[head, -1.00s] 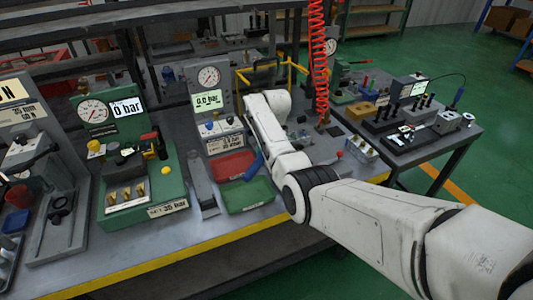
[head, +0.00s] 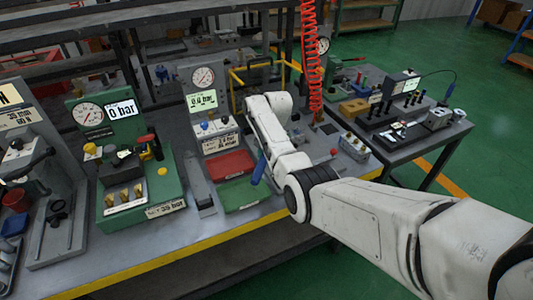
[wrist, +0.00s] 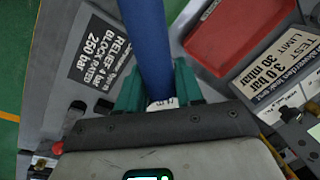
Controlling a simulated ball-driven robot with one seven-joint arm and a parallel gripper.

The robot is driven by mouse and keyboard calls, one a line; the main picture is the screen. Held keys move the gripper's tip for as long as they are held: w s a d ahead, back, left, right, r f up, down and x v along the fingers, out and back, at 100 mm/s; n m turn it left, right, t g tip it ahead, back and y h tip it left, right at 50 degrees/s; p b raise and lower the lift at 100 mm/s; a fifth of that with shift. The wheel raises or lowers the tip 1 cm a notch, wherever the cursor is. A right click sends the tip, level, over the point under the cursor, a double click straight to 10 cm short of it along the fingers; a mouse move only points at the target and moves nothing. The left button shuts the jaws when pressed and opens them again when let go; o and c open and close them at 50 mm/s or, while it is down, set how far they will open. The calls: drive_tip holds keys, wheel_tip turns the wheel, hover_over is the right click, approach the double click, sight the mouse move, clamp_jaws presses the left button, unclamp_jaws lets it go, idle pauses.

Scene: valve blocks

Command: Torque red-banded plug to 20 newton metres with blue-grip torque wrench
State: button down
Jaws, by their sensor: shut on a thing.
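My gripper (wrist: 158,88) has green fingers on both sides of a blue grip (wrist: 146,40) in the wrist view and is shut on it. The blue grip, which looks like the torque wrench's handle, also shows in the head view (head: 258,171), tilted over the green tray beside my white arm. The wrench's head is hidden, and I cannot tell what it touches. I cannot make out a red-banded plug in either view.
The red tray (head: 229,163) and green tray (head: 240,195) lie near the bench's front. A green test stand (head: 140,185) with a gauge stands left, and a grey gauge panel (head: 205,80) behind. A lettered plate (wrist: 98,55) is left of the grip. A red coiled hose (head: 311,60) hangs behind.

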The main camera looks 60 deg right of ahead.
drive_tip(key=shift+r, duration=0.2)
drive_tip(key=shift+r+p, duration=1.9)
drive_tip(key=shift+r, duration=1.85)
